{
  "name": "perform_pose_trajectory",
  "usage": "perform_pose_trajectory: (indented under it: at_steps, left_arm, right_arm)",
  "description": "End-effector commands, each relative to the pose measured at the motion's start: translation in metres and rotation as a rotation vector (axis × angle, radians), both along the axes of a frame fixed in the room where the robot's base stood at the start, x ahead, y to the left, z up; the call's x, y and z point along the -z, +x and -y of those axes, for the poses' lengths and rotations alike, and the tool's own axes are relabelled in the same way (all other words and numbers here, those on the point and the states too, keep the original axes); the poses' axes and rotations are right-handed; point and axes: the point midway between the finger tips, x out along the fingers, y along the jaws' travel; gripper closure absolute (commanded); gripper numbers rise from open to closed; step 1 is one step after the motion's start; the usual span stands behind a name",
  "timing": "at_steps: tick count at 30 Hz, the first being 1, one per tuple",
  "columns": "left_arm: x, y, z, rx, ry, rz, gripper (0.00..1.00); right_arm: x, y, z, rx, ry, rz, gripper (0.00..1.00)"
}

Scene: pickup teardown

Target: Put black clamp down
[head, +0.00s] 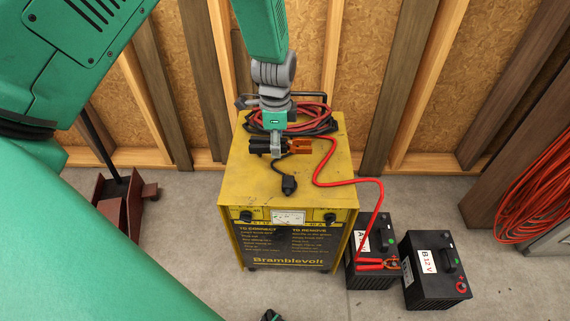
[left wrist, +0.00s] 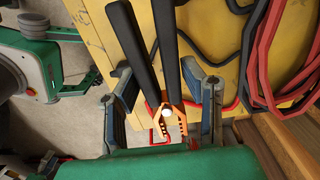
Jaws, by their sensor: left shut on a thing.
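The black clamp (head: 259,145), with black handles and copper-coloured jaws, is at the top of the yellow charger (head: 240,180). My left gripper (head: 277,150) is shut on it, pointing down from above. In the left wrist view the clamp's black handles (left wrist: 145,50) run between the two fingers (left wrist: 168,95), with its copper jaws (left wrist: 174,116) nearest the wrist. Whether the clamp touches the charger top is hard to tell. A red clamp (head: 372,264) is at the battery marked A (head: 365,282).
Coiled red and black cables (head: 315,122) lie at the back of the charger top. A black plug-like piece (head: 289,185) lies near its front. A red cable (head: 345,183) runs to the red clamp. Battery B (head: 437,285) stands to the right. Stud walls are behind.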

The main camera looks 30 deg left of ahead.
Motion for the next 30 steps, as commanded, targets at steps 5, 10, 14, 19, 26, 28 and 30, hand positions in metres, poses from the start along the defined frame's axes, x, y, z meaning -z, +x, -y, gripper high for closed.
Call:
perform_pose_trajectory:
  at_steps: [5, 10, 14, 19, 26, 28, 30]
  left_arm:
    - [0.038, -0.001, -0.003, -0.003, -0.004, -0.002, 0.99]
    - [0.047, 0.000, 0.000, -0.004, -0.001, 0.001, 0.99]
    - [0.063, -0.001, 0.002, -0.003, 0.003, -0.002, 0.99]
    - [0.081, 0.000, 0.001, -0.004, 0.002, 0.000, 0.99]
    - [0.080, 0.000, -0.002, -0.004, -0.003, 0.001, 0.99]
    - [0.083, -0.001, -0.002, -0.005, -0.004, 0.000, 0.99]
    - [0.085, -0.001, -0.002, -0.006, -0.003, -0.001, 0.60]
  right_arm:
    - [0.015, -0.001, -0.001, -0.001, 0.001, -0.001, 0.52]
    - [0.018, 0.000, -0.001, -0.002, 0.001, -0.001, 0.52]
    - [0.024, 0.000, -0.001, -0.002, 0.001, 0.000, 0.52]
    - [0.030, -0.001, -0.001, -0.001, 0.001, -0.001, 0.52]
    - [0.029, 0.000, -0.001, -0.001, 0.001, -0.001, 0.52]
    - [0.029, 0.000, -0.001, -0.002, 0.001, -0.001, 0.52]
    - [0.029, 0.000, -0.001, -0.002, 0.001, -0.001, 0.52]
